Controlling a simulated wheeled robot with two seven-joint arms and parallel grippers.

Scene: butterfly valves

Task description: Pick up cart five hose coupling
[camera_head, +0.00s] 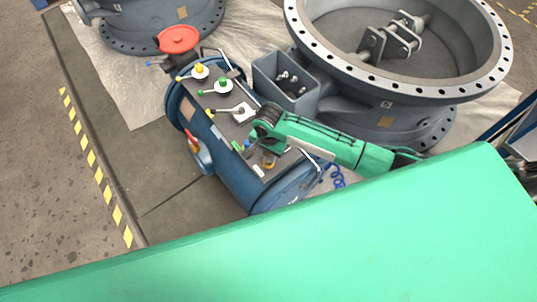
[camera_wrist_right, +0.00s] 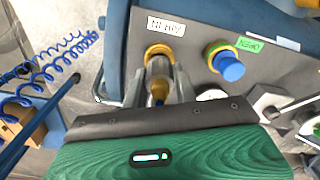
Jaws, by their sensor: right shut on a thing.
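The hose coupling (camera_wrist_right: 158,68) is a metal cylinder with a brass ring at its base, set on the grey top panel (camera_wrist_right: 200,30) beside a white label. In the right wrist view my right gripper (camera_wrist_right: 160,86) has one finger on each side of it and is shut on it. In the head view my right gripper (camera_head: 267,154) reaches down to the near end of the blue cart (camera_head: 235,172), with a yellow ring (camera_head: 269,164) at its tips. The coupling is mostly hidden there. Whether it is clear of its seat cannot be told. My left gripper is not in view.
A blue coupling with a yellow ring (camera_wrist_right: 230,66) stands close beside the fingers. Yellow (camera_head: 200,70) and green (camera_head: 223,86) handles, a red disc (camera_head: 178,39) and a grey bin (camera_head: 284,80) are farther off. A large valve (camera_head: 400,100) stands behind. A coiled blue hose (camera_wrist_right: 50,72) hangs beside the cart.

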